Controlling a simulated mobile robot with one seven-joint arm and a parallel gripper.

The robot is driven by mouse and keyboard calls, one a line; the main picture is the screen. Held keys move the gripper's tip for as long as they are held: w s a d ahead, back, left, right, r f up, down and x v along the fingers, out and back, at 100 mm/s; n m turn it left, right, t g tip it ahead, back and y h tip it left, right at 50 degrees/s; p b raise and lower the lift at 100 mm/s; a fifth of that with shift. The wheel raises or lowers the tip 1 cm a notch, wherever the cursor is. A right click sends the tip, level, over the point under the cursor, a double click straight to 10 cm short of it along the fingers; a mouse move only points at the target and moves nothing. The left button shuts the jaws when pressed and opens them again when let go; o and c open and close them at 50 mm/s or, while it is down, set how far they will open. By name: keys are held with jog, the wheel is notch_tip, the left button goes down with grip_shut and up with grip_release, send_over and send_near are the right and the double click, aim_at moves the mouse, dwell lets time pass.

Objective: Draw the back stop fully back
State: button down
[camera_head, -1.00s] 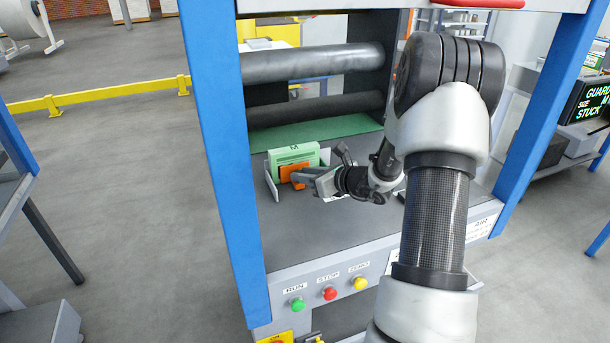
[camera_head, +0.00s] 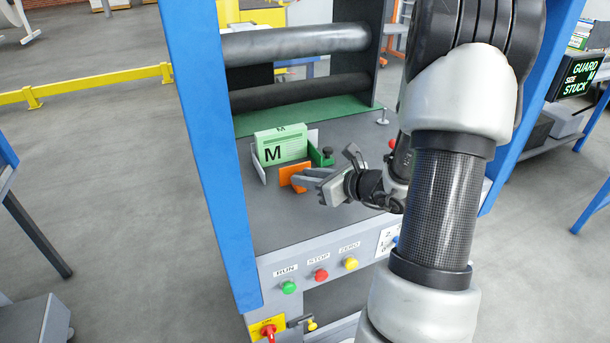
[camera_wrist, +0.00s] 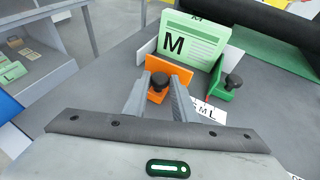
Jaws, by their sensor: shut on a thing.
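The orange back stop (camera_head: 288,173) is an upright plate with a black knob (camera_wrist: 159,82) on its near side. It stands on the grey bed in front of the green stack marked M (camera_head: 277,153), with a gap between them. My gripper (camera_head: 300,181) reaches in from the right and its fingers are closed around the knob; in the wrist view my gripper (camera_wrist: 160,88) shows one finger on each side of it. The fingers partly hide the lower part of the stop.
A green stop with its own black knob (camera_head: 327,154) stands right of the stack, and a white guide plate (camera_head: 258,164) is on its left. A size label (camera_wrist: 209,112) lies on the bed. Black rollers (camera_head: 295,42) span the back. A blue post (camera_head: 212,150) is at left.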

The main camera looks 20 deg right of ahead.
jog(key=c, duration=1.8)
grip_release()
jog(key=shift+s+f, duration=0.15)
jog(key=shift+s, duration=0.1)
jog(key=o, duration=0.3)
jog(key=shift+s+d+r, duration=0.1)
jog(key=shift+r, duration=0.1)
jog(key=p+v, duration=0.3)
jog(key=v, duration=1.4)
jog(key=shift+s+d+p, duration=0.1)
jog(key=shift+p, duration=0.3)
jog(key=shift+r, duration=0.1)
